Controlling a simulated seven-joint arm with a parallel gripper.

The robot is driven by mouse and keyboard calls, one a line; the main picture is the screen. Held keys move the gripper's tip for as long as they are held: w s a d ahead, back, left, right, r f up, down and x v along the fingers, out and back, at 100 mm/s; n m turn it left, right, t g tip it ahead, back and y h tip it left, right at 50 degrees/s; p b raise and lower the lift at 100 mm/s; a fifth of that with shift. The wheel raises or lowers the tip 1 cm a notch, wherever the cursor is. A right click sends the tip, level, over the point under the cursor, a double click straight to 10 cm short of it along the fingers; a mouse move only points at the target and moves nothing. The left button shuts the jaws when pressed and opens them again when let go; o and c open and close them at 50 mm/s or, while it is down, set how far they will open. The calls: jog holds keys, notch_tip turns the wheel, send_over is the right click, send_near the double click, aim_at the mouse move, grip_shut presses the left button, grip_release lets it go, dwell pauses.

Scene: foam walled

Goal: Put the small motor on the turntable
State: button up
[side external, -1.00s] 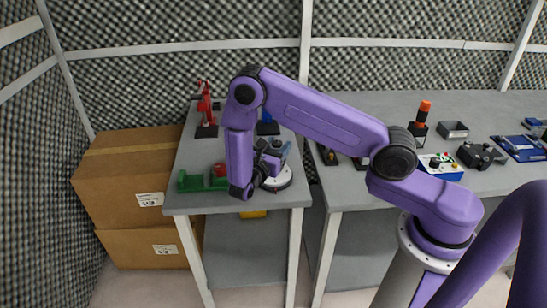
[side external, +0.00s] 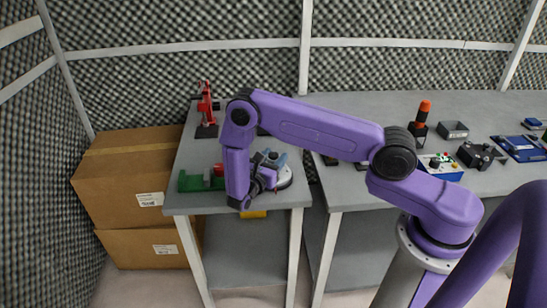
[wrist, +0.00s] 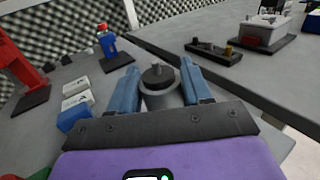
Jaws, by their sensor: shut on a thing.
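The small motor (wrist: 160,90) is a grey cylinder with a dark top and a short shaft. It is between the two blue fingers of my gripper (wrist: 163,84), which is shut on it. In the side view my gripper (side external: 274,160) is over the turntable (side external: 286,181), a round disc with a pale rim near the right edge of the left table. My wrist and gripper cover most of the disc. I cannot tell whether the motor touches it. In the wrist view the turntable is hidden.
A red device (side external: 205,104) stands at the back of the left table, and a green block (side external: 192,183) lies to the left. White boxes (wrist: 76,96) and a blue bottle (wrist: 107,42) show in the wrist view. A gap separates this table from the right one.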

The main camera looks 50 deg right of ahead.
jog(key=o, duration=1.3)
jog(key=v, duration=1.2)
jog(key=shift+r, duration=0.2)
jog(key=s+r+m+g+y, duration=0.3)
jog(key=s+r+m+y, duration=0.2)
jog(key=s+r+y, duration=0.4)
jog(key=s+r+m+y, duration=0.1)
jog(key=s+r+y, duration=0.3)
jog(key=s, duration=0.6)
jog(key=s+r+m+y, duration=0.2)
jog(key=s+y, duration=0.3)
jog(key=s, duration=0.4)
jog(key=shift+s+d+r+g, duration=0.2)
jog(key=shift+s+r+g, duration=0.2)
jog(key=shift+r, duration=0.5)
jog(key=shift+w, duration=0.1)
